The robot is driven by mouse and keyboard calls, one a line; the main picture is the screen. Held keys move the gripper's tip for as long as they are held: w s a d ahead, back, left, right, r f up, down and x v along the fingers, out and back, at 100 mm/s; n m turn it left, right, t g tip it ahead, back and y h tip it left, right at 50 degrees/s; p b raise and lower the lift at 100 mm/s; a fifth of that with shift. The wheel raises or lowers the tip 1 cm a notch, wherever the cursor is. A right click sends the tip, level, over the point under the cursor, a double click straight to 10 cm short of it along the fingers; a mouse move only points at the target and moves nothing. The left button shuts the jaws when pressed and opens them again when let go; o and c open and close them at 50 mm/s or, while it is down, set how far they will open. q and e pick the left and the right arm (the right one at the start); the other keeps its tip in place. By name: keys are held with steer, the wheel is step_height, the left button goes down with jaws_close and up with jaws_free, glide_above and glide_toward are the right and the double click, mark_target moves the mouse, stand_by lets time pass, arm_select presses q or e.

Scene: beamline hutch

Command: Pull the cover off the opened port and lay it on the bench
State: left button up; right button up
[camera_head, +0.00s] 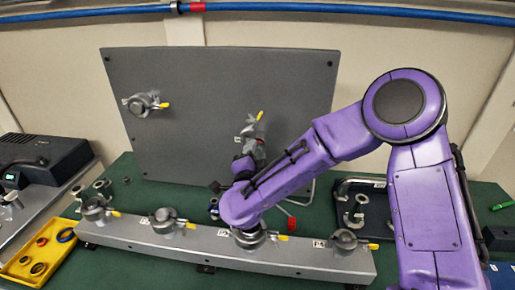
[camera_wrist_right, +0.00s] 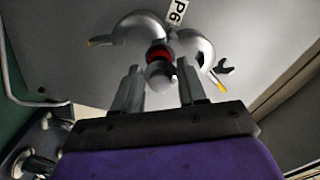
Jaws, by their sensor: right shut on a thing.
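The opened port, labelled P6, is on the upright grey panel (camera_head: 215,75). Its clamp (camera_wrist_right: 200,48) hangs spread open in two halves around it in the right wrist view, and shows in the head view (camera_head: 252,124) with a yellow tip. A red ring (camera_wrist_right: 158,54) shows at the port. The small round grey cover (camera_wrist_right: 160,77) is in front of the ring, facing me. My right gripper (camera_wrist_right: 159,66) is shut on the cover, one finger on each side. Whether the cover still touches the port cannot be told. My left gripper is not in view.
The green bench (camera_head: 135,190) carries a long grey rail (camera_head: 200,240) with several clamped ports in front of the panel. A yellow tray (camera_head: 20,262) of rings is at left, a dark tray (camera_head: 372,222) of parts at right. Another clamped port (camera_head: 143,104) is on the panel.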

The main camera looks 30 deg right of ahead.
steer(key=shift+s+a, duration=0.15)
steer(key=shift+s, duration=0.05)
steer(key=shift+a, duration=0.15)
steer(key=shift+s+a, duration=0.2)
steer(key=shift+s, duration=0.25)
steer(key=shift+s+a, duration=0.1)
steer(key=shift+s, duration=0.05)
steer(key=shift+v, duration=2.5)
